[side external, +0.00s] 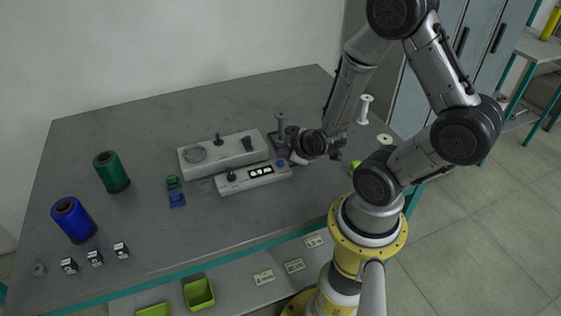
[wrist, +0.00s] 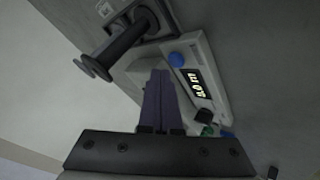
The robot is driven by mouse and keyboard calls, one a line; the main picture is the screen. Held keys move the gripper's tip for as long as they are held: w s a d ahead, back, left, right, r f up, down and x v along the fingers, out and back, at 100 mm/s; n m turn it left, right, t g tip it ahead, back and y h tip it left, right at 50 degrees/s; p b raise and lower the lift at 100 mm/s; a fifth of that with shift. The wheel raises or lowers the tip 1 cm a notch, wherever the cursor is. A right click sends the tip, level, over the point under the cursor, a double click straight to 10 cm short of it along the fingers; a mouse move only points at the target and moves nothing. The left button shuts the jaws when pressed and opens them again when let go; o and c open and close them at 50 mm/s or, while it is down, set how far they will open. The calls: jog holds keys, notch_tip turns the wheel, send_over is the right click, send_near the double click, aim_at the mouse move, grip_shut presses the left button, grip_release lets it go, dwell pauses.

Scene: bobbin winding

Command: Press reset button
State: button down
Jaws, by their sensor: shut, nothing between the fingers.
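A grey counter box (side external: 225,187) with a lit display (side external: 261,171) and a black knob stands on the table. The blue button (side external: 281,163) sits at its right end, beside the display. In the wrist view the button (wrist: 175,57) shows as a blue disc just above and right of the fingertips, on the same box (wrist: 216,98). My gripper (side external: 296,160) is near the right end of the box. In the wrist view its dark fingers (wrist: 160,74) are together and hold nothing. Whether the tips touch anything cannot be told.
A dark upright spindle (side external: 281,125) stands close behind the button; it shows in the wrist view (wrist: 122,42). A larger grey unit (side external: 222,157) lies behind the box. Green (side external: 111,172) and blue (side external: 73,220) spools stand left. The front middle of the table is clear.

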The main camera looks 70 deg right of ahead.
jog(key=shift+r, duration=2.5)
jog(key=w+a+r+n+t+y, duration=0.1)
jog(key=w+a+r+t, duration=0.15)
jog(key=r, duration=0.35)
jog(key=w+a+r+n+t+y, duration=0.1)
jog(key=w+a+r, duration=0.2)
jog(key=r, duration=0.2)
jog(key=s+a+r+y, duration=0.3)
jog(key=a+r, duration=0.4)
jog(key=a, duration=0.1)
jog(key=s+f+m+g, duration=0.1)
jog(key=s+m+g, duration=0.3)
jog(key=s, duration=0.7)
jog(key=shift+s+a+f+g, duration=0.15)
jog(key=shift+s+f+g, duration=0.1)
jog(key=shift+g, duration=0.6)
